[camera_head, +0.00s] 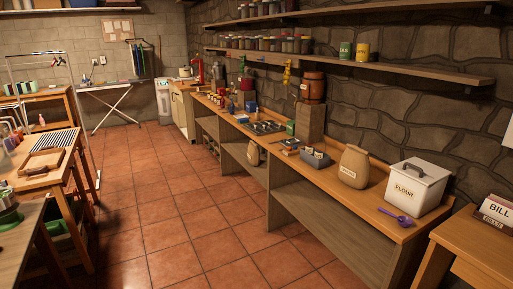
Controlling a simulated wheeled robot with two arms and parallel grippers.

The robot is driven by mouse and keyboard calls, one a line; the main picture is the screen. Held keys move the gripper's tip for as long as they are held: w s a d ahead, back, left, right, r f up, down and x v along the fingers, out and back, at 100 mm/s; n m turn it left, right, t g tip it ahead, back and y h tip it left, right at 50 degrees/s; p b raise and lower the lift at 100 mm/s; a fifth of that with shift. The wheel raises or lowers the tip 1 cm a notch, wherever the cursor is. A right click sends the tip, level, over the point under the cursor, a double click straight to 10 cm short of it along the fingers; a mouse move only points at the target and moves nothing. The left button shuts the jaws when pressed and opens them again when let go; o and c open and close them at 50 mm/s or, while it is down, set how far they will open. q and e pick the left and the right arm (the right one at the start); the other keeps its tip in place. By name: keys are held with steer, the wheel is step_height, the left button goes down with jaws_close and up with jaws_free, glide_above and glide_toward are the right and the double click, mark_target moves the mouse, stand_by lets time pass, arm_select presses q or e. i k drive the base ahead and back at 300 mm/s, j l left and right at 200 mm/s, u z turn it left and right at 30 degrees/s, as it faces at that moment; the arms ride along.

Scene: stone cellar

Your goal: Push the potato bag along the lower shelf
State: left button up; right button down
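A small tan bag (254,154) stands upright on the lower shelf (240,157) under the long counter, near the middle of its length. It is small in the picture and I cannot read any label on it. A larger tan sack (353,167) with a pale label stands on the counter top, left of the flour bin; its label is too small to read. I cannot tell from the labels which of the two is the potato bag. Neither of my grippers shows in the head view.
The long wooden counter (385,205) runs along the right wall, with a white flour bin (417,187) and purple scoop (396,216) on top. A wooden desk (478,248) stands at the lower right. Tables line the left. The tiled floor (165,210) between is clear.

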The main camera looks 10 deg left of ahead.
mark_target(253, 152)
steer(key=i+j+u, duration=0.2)
steer(key=i+u, duration=0.25)
steer(key=i, duration=0.35)
steer(key=i+u, duration=0.4)
steer(key=i, duration=0.35)
steer(key=i+z, duration=0.2)
steer(key=i, duration=1.1)
steer(key=i+z, duration=0.2)
steer(key=i, duration=1.05)
steer(key=i+z, duration=0.3)
steer(key=i, duration=0.25)
steer(key=i+j+z, duration=0.25)
steer(key=i, duration=0.3)
